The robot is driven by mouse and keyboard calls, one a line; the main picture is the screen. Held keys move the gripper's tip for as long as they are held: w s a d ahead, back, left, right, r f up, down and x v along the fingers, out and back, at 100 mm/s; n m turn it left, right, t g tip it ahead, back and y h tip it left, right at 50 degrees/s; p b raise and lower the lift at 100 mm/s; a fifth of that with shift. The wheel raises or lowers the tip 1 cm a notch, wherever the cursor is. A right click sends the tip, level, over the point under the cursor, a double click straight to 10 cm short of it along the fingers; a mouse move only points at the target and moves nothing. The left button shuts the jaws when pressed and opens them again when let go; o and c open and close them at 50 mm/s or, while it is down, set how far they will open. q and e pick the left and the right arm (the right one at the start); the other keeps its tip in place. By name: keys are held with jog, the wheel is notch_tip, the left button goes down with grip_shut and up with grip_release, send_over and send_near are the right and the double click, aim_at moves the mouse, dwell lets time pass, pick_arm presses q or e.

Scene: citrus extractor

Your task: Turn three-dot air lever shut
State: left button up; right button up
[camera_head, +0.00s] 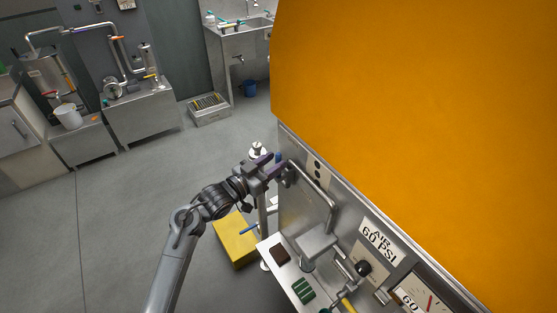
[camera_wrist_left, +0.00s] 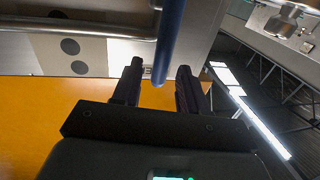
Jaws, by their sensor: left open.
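A plate with black dots (camera_head: 317,170) is on the grey machine panel, beside the upper end of a metal pipe. In the left wrist view the dotted plate (camera_wrist_left: 75,57) shows two full dots and part of a third. A blue lever handle (camera_wrist_left: 170,40) hangs in front of my left gripper (camera_wrist_left: 158,85), its lower end between the two open fingertips. I cannot tell whether either finger touches it. In the head view my left gripper (camera_head: 274,165) is at the pipework left of the dotted plate, and a bit of blue (camera_head: 278,156) shows behind it. My right gripper is not in view.
A second blue handle (camera_head: 249,229) sticks out lower down, above a yellow box (camera_head: 235,240). The bent metal pipe (camera_head: 322,190) runs close right of my gripper. Open floor is left.

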pick_arm(q)
jog(key=shift+x, duration=1.3)
jog(key=shift+c, duration=0.2)
grip_shut()
